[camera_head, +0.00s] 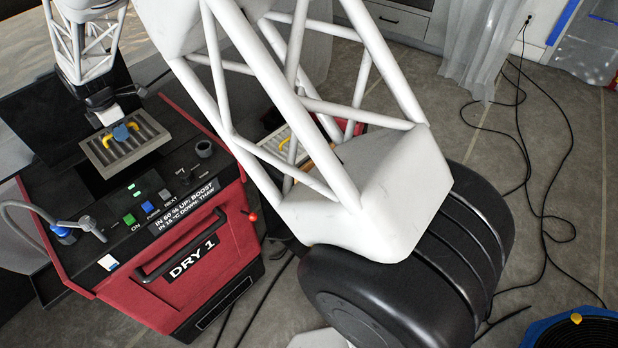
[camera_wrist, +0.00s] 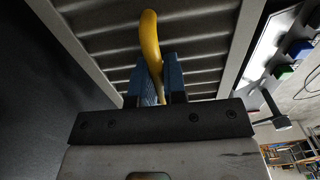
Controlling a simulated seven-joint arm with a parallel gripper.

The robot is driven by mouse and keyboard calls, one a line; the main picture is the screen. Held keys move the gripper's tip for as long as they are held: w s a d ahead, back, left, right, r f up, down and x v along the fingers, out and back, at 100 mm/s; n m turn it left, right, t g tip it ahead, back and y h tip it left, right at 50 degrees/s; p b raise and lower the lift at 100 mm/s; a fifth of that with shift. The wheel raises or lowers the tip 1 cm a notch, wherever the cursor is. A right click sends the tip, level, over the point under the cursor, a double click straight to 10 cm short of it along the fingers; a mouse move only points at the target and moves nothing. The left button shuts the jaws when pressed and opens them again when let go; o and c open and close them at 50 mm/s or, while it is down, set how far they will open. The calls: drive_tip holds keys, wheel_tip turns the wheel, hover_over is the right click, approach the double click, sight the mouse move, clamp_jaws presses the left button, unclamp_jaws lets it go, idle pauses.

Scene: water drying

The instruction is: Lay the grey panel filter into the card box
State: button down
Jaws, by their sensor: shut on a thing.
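The grey panel filter (camera_head: 140,150), ribbed with a pale frame, is at the top of the red dryer in the head view. I cannot tell if it rests there or is lifted. My gripper (camera_head: 121,132) is shut on its yellow handle, whose ends show on both sides of the blue fingers. In the wrist view the filter (camera_wrist: 205,45) fills the upper middle, and the blue fingers of my gripper (camera_wrist: 160,80) pinch the yellow handle (camera_wrist: 151,40). I cannot make out the card box in either view.
The red dryer (camera_head: 205,275), marked DRY 1, has buttons and a grey hose (camera_head: 25,208). My white arm link hides much of the centre. Behind it a second ribbed panel with yellow (camera_head: 283,145) partly shows. Black cables (camera_head: 545,190) lie on the floor at right.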

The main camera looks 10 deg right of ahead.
drive_tip(key=w+d, duration=0.2)
drive_tip(key=d, duration=0.5)
drive_tip(key=w+d, duration=0.2)
drive_tip(key=d, duration=0.5)
drive_tip(key=w+d, duration=0.2)
drive_tip(key=d, duration=0.5)
drive_tip(key=shift+r, duration=0.3)
drive_tip(key=s+d+f, duration=0.2)
drive_tip(key=d, duration=1.2)
drive_tip(key=s+d+f, duration=0.2)
drive_tip(key=d, duration=1.1)
drive_tip(key=s+d+f, duration=0.7)
drive_tip(key=s+d, duration=0.2)
drive_tip(key=d, duration=0.3)
drive_tip(key=shift+s+d, duration=0.25)
drive_tip(key=shift+s, duration=0.15)
drive_tip(key=shift+f, duration=2.9)
drive_tip(key=shift+f, duration=0.15)
drive_tip(key=shift+f, duration=1.95)
